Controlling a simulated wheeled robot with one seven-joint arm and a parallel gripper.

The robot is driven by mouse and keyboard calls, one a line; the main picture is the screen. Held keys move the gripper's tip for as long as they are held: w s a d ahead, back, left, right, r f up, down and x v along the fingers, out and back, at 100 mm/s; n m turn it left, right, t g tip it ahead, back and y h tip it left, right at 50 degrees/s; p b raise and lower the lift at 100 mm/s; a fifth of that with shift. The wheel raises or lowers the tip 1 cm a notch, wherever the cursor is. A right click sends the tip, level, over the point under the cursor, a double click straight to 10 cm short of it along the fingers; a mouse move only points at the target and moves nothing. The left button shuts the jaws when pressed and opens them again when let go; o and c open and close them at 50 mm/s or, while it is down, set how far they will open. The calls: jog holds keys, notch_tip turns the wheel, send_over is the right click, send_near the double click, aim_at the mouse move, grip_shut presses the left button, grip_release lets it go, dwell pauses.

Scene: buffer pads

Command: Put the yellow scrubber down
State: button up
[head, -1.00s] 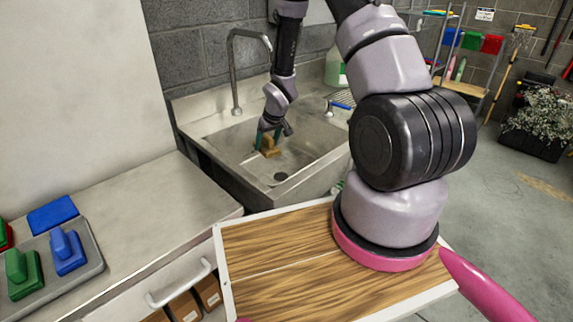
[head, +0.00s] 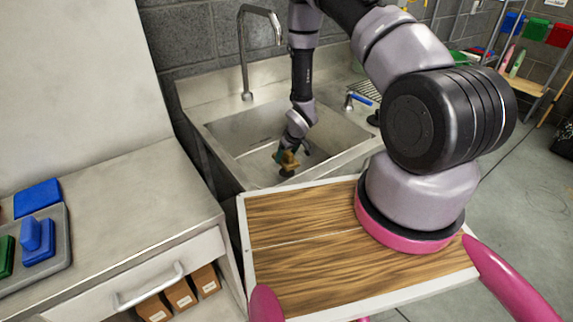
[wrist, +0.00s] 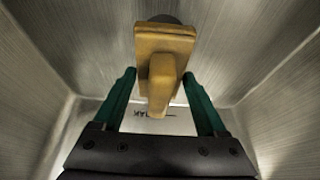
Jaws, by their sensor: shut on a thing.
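The yellow scrubber (head: 289,160) is a tan-yellow block with a raised handle. My gripper (head: 287,153) is shut on it and holds it over the sink basin (head: 245,140), near the front side. In the wrist view the scrubber (wrist: 165,42) shows between the two green fingers of my gripper (wrist: 163,78), its handle toward the camera. The sink walls surround it there. I cannot tell whether its underside touches the basin floor.
A steel faucet (head: 247,50) stands behind the basin. A counter (head: 110,200) at left holds a grey tray (head: 62,262) with a blue scrubber (head: 38,240) and a green one (head: 6,256). My wooden-topped base is in front of the sink.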

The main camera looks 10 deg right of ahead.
jog(key=shift+f, duration=2.1)
jog(key=shift+f, duration=0.1)
jog(key=o, duration=1.2)
jog(key=shift+o, duration=0.2)
jog(key=v, duration=1.2)
jog(key=shift+s, duration=0.1)
jog(key=w+d+r+m+t+h, duration=0.1)
jog(key=w+d+r+m, duration=0.15)
jog(key=r, duration=1.25)
notch_tip(320, 180, up, 19)
jog(key=m, duration=0.2)
send_over(286, 164)
jog(key=s+d, duration=0.2)
jog(key=d, duration=0.6)
jog(key=s+a+r+m+t+y, duration=0.1)
jog(key=s+r+m, duration=0.3)
jog(key=s+r, duration=1.5)
jog(key=s+t, duration=0.1)
jog(key=s, duration=0.2)
jog(key=shift+s+a, duration=0.3)
